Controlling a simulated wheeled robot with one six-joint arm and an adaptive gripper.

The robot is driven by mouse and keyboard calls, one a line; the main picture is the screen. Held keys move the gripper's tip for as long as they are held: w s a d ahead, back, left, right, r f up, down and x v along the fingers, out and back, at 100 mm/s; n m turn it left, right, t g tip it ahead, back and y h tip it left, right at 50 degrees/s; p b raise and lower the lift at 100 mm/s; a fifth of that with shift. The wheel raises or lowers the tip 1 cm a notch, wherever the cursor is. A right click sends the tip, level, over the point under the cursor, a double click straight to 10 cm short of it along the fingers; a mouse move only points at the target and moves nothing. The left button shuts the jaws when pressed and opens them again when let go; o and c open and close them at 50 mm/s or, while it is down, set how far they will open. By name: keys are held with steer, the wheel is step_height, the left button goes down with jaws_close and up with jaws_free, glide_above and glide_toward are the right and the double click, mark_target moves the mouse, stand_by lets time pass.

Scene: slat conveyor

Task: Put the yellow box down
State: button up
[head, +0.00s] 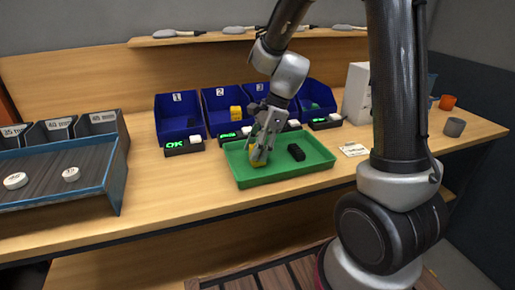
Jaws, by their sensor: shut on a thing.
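My gripper (261,153) points down into the green tray (287,177) on the bench. It is shut on a yellow box (256,162), which shows only in part between and beside the fingers. The box is low, inside the left half of the tray. I cannot tell whether it touches the tray floor. Another yellow object (236,113) sits in the blue bin marked 2 (214,99).
A black block (296,152) lies in the tray, right of my gripper. Blue bins with small lit displays (184,146) stand behind. A rack with white discs (72,174) is at left. A white card (353,149) and cups (454,127) are at right.

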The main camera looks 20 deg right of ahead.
steer(key=shift+f, duration=0.15)
steer(key=o, duration=0.9)
steer(key=v, duration=1.2)
steer(key=s+d+r+n+t+h, duration=0.1)
steer(key=s+d+n, duration=0.2)
steer(key=s+n, duration=0.3)
steer(key=s+d+r+n+t+h, duration=0.2)
steer(key=s+d+n, duration=0.2)
steer(key=s+n, duration=0.2)
steer(key=s+d+r+n+t+h, duration=0.1)
steer(key=s+d+r+n, duration=0.1)
steer(key=s+n, duration=0.4)
steer(key=shift+s+d+r, duration=0.15)
steer(key=shift+s+d, duration=0.45)
steer(key=shift+d, duration=0.1)
